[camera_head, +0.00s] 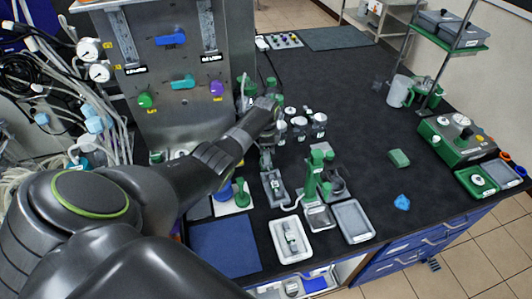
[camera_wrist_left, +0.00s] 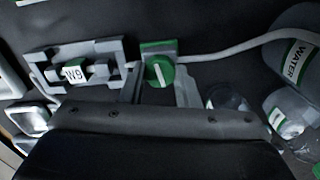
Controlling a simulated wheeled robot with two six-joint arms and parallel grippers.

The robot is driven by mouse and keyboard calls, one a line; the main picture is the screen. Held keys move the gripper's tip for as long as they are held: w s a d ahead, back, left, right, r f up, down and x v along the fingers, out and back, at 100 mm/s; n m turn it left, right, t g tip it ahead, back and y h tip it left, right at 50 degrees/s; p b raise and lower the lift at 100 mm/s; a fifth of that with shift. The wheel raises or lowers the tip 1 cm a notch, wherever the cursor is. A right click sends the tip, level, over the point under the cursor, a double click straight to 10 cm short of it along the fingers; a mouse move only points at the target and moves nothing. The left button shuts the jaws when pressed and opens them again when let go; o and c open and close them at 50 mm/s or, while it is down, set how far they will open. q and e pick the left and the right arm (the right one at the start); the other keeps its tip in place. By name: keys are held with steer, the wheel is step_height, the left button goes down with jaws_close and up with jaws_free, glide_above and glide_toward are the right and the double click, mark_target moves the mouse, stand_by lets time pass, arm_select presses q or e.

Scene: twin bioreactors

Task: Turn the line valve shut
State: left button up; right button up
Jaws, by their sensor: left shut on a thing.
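The line valve shows in the left wrist view as a round green knob (camera_wrist_left: 158,72) with a white stripe, standing on a green-edged base. The stripe runs nearly along the picture's vertical. A grey tube (camera_wrist_left: 240,46) leads from the valve to the right. My left gripper (camera_wrist_left: 158,86) has its fingers on either side of the knob and is shut on it. In the head view my left gripper (camera_head: 266,158) points down at the bench, and the arm and gripper hide the valve. My right gripper is not in view.
A grey holder labelled W9 (camera_wrist_left: 75,72) lies left of the valve. A bottle labelled WATER (camera_wrist_left: 297,65) is close on the right. Small jars (camera_head: 300,124) and a green stand (camera_head: 315,170) are near the gripper. The bench's right middle (camera_head: 355,120) is mostly clear.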

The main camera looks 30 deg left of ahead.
arm_select(q)
steer(key=shift+w+r+m, duration=0.1)
steer(key=shift+r+m, duration=0.05)
steer(key=shift+m, duration=1.05)
steer(key=o, duration=1)
steer(key=shift+c, duration=0.2)
step_height(320, 180, up, 17)
steer(key=b, duration=0.2)
steer(key=shift+r, duration=0.15)
